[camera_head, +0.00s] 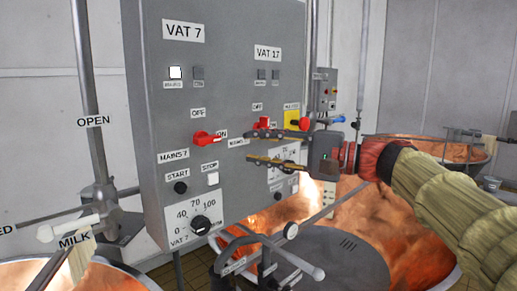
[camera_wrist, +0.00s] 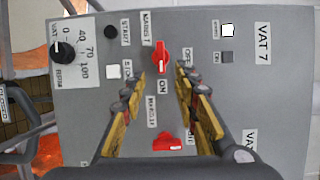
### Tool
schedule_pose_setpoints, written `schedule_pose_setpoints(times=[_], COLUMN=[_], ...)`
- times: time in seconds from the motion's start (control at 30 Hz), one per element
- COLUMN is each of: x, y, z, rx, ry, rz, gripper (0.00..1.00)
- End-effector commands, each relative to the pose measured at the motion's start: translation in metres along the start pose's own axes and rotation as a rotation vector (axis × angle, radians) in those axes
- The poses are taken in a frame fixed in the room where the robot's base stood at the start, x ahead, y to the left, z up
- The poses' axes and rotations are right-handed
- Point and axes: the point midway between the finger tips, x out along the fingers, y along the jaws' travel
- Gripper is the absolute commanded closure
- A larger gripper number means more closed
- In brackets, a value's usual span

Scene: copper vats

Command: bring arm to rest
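My gripper (camera_head: 262,147) is at the end of my arm, which comes in from the right in the head view. Its two yellow-padded fingers are spread apart with nothing between them, in front of the grey control panel (camera_head: 225,75). The wrist view also shows the open fingers (camera_wrist: 163,85), with a red MAINS switch (camera_wrist: 160,57) of Vat 7 between and beyond their tips. In the head view that red switch (camera_head: 206,138) is left of the fingertips and apart from them. A second red switch (camera_wrist: 168,142) shows nearer the gripper in the wrist view.
The panel carries a dial (camera_head: 200,225), a black START button (camera_head: 181,188) and a white STOP button (camera_head: 213,179). Copper vats (camera_head: 400,235) stand below and behind my arm. A pipe with a white handle (camera_head: 70,228) is at the left. Black bars (camera_head: 265,250) stick out below the panel.

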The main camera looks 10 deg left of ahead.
Motion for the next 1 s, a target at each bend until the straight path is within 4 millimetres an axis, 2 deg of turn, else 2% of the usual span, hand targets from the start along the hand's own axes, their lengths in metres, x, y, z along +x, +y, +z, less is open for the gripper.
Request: schedule_pose_setpoints(times=[0.07, 0.17, 0.27, 0.37, 0.4, 0.5, 0.57, 0.6, 0.7, 0.9, 1.0], x=[0.000, -0.001, -0.007, -0.026, -0.037, -0.072, -0.097, -0.115, -0.163, -0.267, -0.306], y=[0.003, 0.031, 0.084, 0.148, 0.173, 0.230, 0.259, 0.279, 0.320, 0.383, 0.400], z=[-0.004, -0.012, -0.019, -0.014, -0.008, 0.012, 0.026, 0.036, 0.064, 0.126, 0.152], rx=[-0.005, -0.010, -0.006, -0.023, -0.037, -0.087, -0.125, -0.152, -0.236, -0.445, -0.540], ry=[0.015, 0.041, 0.071, 0.103, 0.112, 0.130, 0.135, 0.135, 0.133, 0.105, 0.097], rz=[0.012, 0.086, 0.211, 0.388, 0.463, 0.648, 0.757, 0.830, 1.006, 1.331, 1.439], gripper=[0.70, 0.70, 0.70, 0.70, 0.70, 0.70, 0.70, 0.70, 0.70, 0.70, 0.70])
